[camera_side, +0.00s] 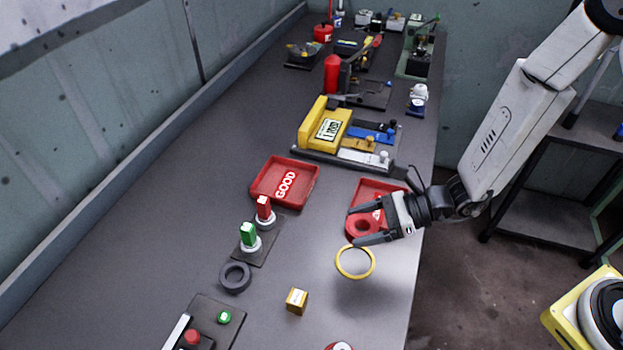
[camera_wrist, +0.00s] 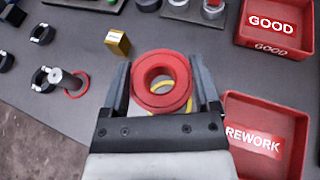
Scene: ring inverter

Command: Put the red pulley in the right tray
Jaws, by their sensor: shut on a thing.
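The red pulley (camera_side: 362,226) is a thick ring with a centre hole. My gripper (camera_side: 362,227) is shut on it and holds it over the right part of the table. In the wrist view, the pulley (camera_wrist: 142,84) sits between the two dark fingers of my gripper (camera_wrist: 164,90). The red REWORK tray (camera_side: 366,187) is the right one in the side view, just behind my gripper and partly hidden by it. It shows at the lower right in the wrist view (camera_wrist: 294,118). The red GOOD tray (camera_side: 268,178) lies to its left.
A yellow ring (camera_side: 355,275) shows beside and partly below the pulley. A yellow block (camera_side: 297,301), a dark ring (camera_side: 235,278) and red and green pegs (camera_side: 249,236) stand on the table. A yellow fixture (camera_side: 325,128) is behind the trays. Bare table lies around the yellow ring.

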